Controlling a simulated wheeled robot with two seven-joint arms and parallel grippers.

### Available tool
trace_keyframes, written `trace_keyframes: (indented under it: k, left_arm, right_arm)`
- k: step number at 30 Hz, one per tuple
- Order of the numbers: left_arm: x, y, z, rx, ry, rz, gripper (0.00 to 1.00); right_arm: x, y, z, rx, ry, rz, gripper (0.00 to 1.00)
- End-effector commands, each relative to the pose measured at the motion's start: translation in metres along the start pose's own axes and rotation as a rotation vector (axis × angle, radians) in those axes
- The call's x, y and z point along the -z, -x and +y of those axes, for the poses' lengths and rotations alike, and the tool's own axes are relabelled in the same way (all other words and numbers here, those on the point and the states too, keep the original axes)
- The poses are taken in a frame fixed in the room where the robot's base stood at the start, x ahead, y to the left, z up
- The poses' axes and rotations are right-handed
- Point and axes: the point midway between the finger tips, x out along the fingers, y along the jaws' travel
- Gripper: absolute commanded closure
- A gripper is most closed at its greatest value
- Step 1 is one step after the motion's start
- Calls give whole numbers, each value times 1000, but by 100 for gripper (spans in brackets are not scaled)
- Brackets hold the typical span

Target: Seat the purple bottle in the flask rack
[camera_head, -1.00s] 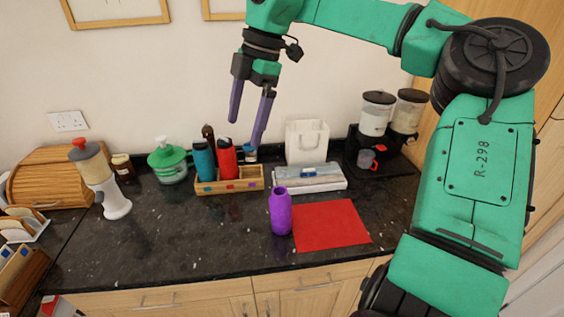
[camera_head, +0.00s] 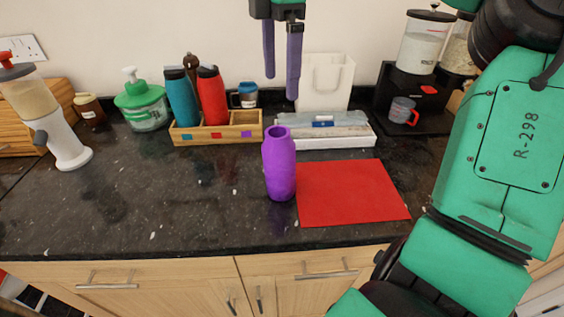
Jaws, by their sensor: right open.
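The purple bottle (camera_head: 280,165) stands upright on the dark granite counter, at the left edge of a red mat (camera_head: 350,192). The flask rack (camera_head: 217,135) is a wooden tray behind it to the left, with blue, red and purple marks on its front. A blue flask (camera_head: 182,98) and a red flask (camera_head: 212,96) stand in its left and middle parts; its right part looks empty. My right gripper (camera_head: 281,86) is open and empty, fingers pointing down, above and behind the purple bottle. My left gripper is not in view.
A flat box (camera_head: 325,142) and a white bag (camera_head: 326,82) stand behind the mat. A blue mug (camera_head: 246,95) is behind the rack. A coffee dispenser with a cup (camera_head: 402,111) stands at right. The counter's front left is clear.

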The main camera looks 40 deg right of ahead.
Motion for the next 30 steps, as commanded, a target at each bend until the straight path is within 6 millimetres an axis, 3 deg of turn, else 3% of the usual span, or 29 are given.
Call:
trace_keyframes:
  k: [1, 2, 5, 12, 17, 22, 25, 30]
  left_arm:
    - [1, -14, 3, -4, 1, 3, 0]
    - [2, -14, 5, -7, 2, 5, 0]
    - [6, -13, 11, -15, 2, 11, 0]
    - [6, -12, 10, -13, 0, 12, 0]
    - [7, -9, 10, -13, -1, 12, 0]
    - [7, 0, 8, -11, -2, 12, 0]
    - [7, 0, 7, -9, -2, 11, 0]
    - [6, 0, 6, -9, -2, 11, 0]
  right_arm:
    - [0, -14, 0, -1, 1, 0, 0]
    - [0, -16, 0, -1, 1, 1, 0]
    - [0, -29, -1, 2, 3, 2, 0]
    - [1, -87, -1, 3, 3, 3, 0]
    - [0, -107, 0, 1, 2, 2, 0]
    - [1, -139, -1, 3, 2, 3, 0]
    - [1, -151, 0, 1, 2, 2, 0]
    - [1, -153, 0, -1, 1, 1, 0]
